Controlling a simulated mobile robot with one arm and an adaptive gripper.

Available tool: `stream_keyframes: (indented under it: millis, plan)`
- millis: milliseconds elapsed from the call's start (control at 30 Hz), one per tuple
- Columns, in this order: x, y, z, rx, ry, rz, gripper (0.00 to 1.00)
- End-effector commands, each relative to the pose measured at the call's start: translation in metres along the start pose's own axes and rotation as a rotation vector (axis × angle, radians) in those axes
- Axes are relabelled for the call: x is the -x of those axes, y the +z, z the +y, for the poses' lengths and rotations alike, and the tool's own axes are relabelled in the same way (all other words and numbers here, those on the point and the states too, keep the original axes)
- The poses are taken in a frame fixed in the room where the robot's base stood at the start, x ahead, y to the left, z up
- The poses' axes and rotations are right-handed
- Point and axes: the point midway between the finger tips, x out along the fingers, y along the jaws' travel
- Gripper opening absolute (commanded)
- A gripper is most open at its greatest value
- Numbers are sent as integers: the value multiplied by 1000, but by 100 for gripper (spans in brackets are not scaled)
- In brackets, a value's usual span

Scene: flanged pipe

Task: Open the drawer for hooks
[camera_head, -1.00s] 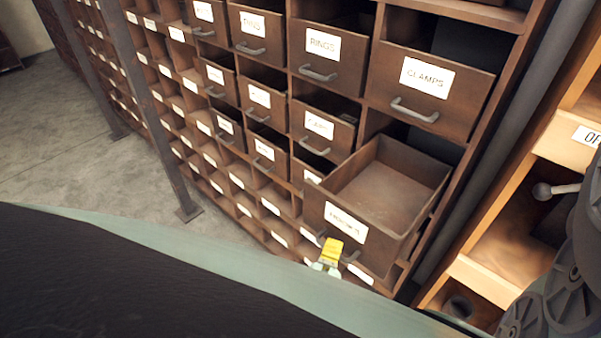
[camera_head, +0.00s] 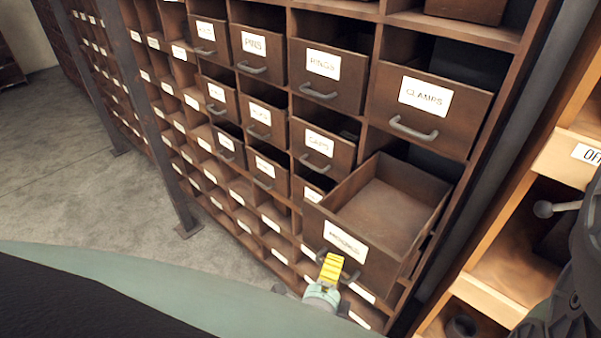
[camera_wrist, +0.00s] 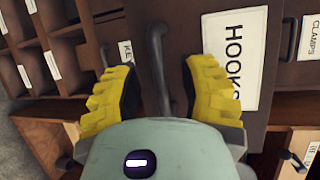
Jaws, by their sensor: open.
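The hooks drawer (camera_head: 343,240) is a brown wooden drawer with a white label, pulled out from the cabinet with its empty inside showing from above. Its label reads HOOKS in the wrist view (camera_wrist: 236,62). My gripper (camera_head: 331,268), with yellow fingers, is at the drawer's front, below the label. In the wrist view, my gripper (camera_wrist: 158,85) is open, its two yellow fingers on either side of the dark drawer handle (camera_wrist: 156,72). I cannot tell whether either finger touches the handle.
The clamps drawer (camera_head: 425,108) sits above, partly out. The rings drawer (camera_head: 330,75) and several other labelled drawers stick out to the left. A wooden shelf unit (camera_head: 495,290) stands at the right. Grey floor (camera_head: 60,185) is free at the left.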

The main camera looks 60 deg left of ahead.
Motion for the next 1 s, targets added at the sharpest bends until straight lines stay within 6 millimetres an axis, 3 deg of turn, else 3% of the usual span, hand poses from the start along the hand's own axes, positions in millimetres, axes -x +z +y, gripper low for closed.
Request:
stream_keyframes:
  millis: [600, 1000]
  plan:
    - [71, 1, 1, 1, 3, -7, 41]
    - [75, 1, 0, 1, 1, -6, 41]
